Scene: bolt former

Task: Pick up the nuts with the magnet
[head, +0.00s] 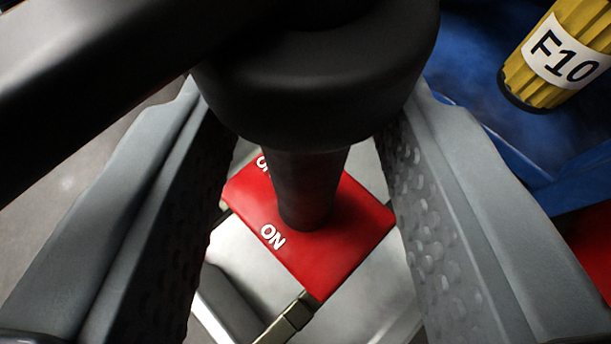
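A dark rounded collar (318,85) with a tapering black shaft (307,190) stands between the fingers of my gripper (307,150). I cannot tell if this is the magnet. The shaft comes down in front of a red plate (345,262) marked ON. Both grey fingers, with dimpled inner pads, are apart, one on each side of the shaft. A gap shows between each pad and the shaft. The collar hides the upper ends of the pads, so contact there is hidden. No nuts can be made out.
A thick black bar (110,60) crosses the upper left. A yellow ribbed cylinder labelled F10 (560,55) is at the upper right, by a blue surface (470,60). Pale metal (375,295) lies below the red plate. Grey floor (50,215) shows at left.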

